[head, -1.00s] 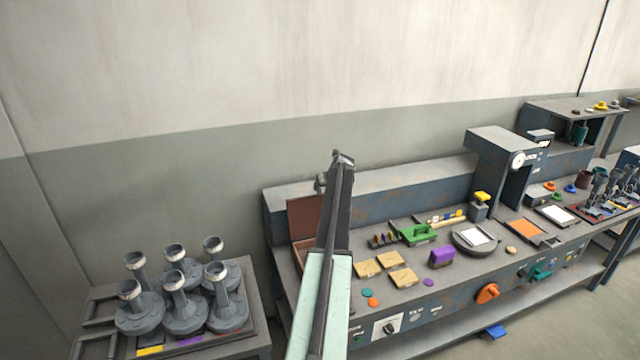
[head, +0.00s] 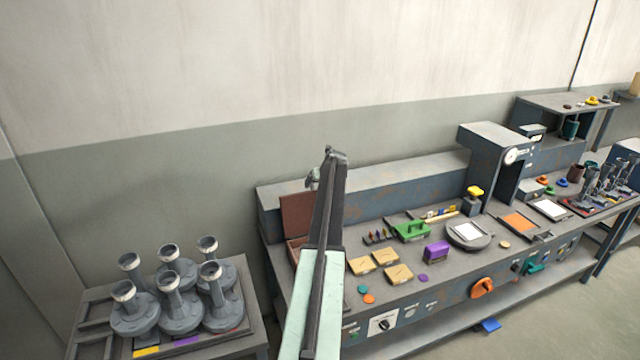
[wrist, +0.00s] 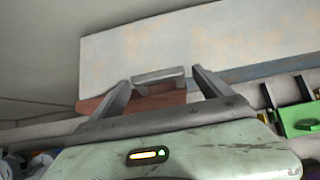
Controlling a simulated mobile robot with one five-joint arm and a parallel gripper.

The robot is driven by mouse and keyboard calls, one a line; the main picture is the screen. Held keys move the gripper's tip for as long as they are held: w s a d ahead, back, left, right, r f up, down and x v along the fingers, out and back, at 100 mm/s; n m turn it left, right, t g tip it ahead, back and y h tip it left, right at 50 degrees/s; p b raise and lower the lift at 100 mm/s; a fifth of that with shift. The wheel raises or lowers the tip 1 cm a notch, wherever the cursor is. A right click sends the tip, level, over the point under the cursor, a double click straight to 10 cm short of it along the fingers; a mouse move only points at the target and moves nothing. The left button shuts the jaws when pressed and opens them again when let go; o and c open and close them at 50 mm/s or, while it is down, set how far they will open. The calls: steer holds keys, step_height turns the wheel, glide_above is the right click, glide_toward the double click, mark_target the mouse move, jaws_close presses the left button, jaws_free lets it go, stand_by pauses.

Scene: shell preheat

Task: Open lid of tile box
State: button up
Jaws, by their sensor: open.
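The tile box (head: 293,243) is a reddish-brown box at the left end of the bench. Its lid (head: 296,214) stands upright at the back of the box, and my arm covers the box's right side in the head view. In the wrist view the brown lid (wrist: 92,104) shows beyond my fingers, with a grey bar handle (wrist: 158,75). My gripper (wrist: 162,77) is open, its two fingers apart on either side of the handle in the picture. I cannot tell whether they touch it.
Tan tiles (head: 385,258), a green block (head: 411,231) and a purple block (head: 436,251) lie on the bench right of my arm. A raised ledge (head: 400,188) runs behind. A side table with several grey funnel-topped pieces (head: 172,305) stands at the left.

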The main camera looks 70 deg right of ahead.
steer(key=p+v, duration=0.5)
steer(key=v, duration=0.2)
steer(key=shift+a+r, duration=0.15)
steer(key=shift+r, duration=0.05)
steer(key=shift+s, duration=0.15)
